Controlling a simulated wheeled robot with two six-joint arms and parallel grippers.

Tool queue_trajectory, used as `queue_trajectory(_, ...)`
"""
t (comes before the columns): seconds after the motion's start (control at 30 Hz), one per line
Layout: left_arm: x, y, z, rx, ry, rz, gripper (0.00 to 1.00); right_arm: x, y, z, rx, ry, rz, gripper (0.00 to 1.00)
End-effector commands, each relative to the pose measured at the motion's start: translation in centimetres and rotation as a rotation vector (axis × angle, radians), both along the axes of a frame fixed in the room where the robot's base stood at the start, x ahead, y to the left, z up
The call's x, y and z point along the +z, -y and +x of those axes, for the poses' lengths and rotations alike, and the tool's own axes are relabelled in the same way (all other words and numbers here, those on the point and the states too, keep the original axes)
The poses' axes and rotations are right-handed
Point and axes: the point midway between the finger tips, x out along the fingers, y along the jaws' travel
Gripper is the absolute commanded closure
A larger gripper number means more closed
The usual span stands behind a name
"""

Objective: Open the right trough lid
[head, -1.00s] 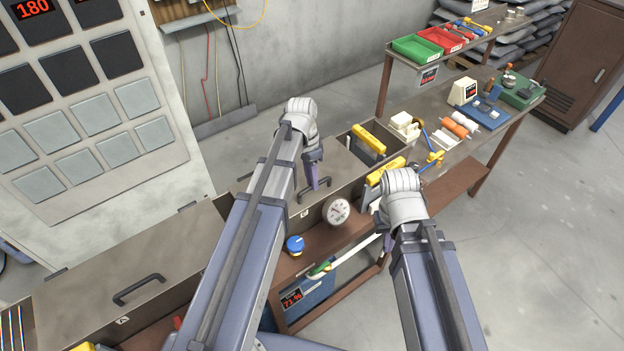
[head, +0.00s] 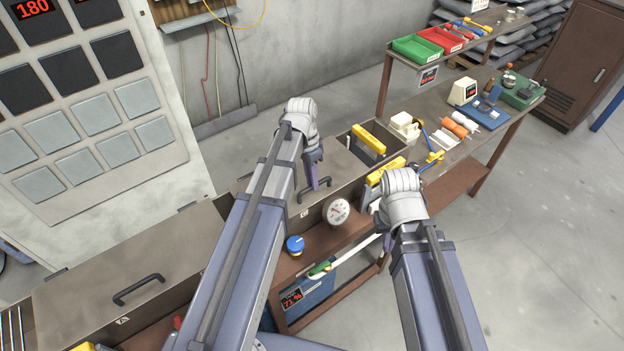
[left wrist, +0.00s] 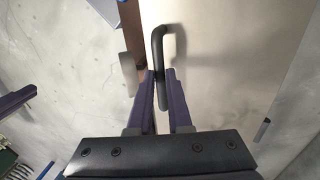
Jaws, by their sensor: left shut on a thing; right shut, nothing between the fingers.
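The right trough lid (head: 343,178) is a flat grey-brown panel and looks closed, lying level on its trough behind my left arm. Its dark bar handle (head: 318,189) stands near the front edge. My left gripper (head: 314,183) is shut on this handle; in the left wrist view the purple fingers (left wrist: 160,88) close around the lower end of the dark handle (left wrist: 165,42), with the lid (left wrist: 220,60) behind.
The left trough lid (head: 110,280) with its own handle lies at lower left. A round gauge (head: 337,211) and a blue knob (head: 295,244) sit at the trough's front. A bench with red (head: 446,38) and green bins stands at right. Floor at far right is clear.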

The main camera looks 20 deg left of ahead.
Motion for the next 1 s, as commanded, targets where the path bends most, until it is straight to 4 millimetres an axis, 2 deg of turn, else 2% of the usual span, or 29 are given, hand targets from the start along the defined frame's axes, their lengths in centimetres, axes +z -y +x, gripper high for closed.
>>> queue_trajectory(0.27, 0.5, -0.1, 0.1, 0.0, 0.0, 0.0, 1.0, 0.5, 0.0, 0.0, -0.001, 0.0, 0.0, 1.0)
queue_trajectory(0.47, 2.4, -0.8, 0.7, 0.001, 0.0, 0.001, 1.0, 2.4, 0.0, 0.0, -0.004, 0.0, 0.001, 1.0)
queue_trajectory(0.7, 5.8, -2.7, 2.3, 0.004, 0.004, 0.005, 1.0, 5.8, 0.0, 0.0, -0.009, 0.0, 0.002, 1.0)
queue_trajectory(1.0, 9.0, -6.1, 4.9, 0.008, 0.004, 0.007, 1.0, 9.0, 0.0, -0.1, -0.005, -0.002, 0.001, 1.0)
